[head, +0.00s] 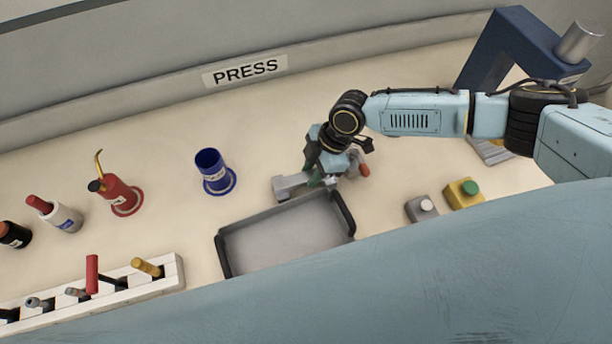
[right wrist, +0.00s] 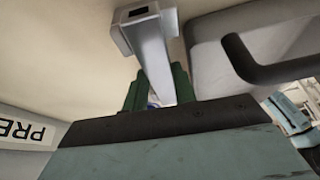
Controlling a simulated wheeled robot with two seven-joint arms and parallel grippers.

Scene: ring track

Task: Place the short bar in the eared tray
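A grey bar with a blocky, hollow square end (head: 290,186) is just behind the tray in the head view. In the right wrist view the bar (right wrist: 153,50) runs from its square end down between the green fingertips. My right gripper (head: 318,178) is at the bar's right part, its green fingers on both sides of it; whether they press on it is unclear. The gripper hides that part of the bar. The eared tray (head: 262,262), grey with dark raised ears, is empty where visible, its front cut off by a pale blue surface. My left gripper is not in view.
A blue cup (head: 212,170), a red oil can (head: 118,195) and bottles (head: 62,216) stand left. A white tool rack (head: 160,280) is front left. Button boxes (head: 421,208) and a dark blue press (head: 505,50) are right. A red-tipped part (head: 364,170) shows beside the gripper.

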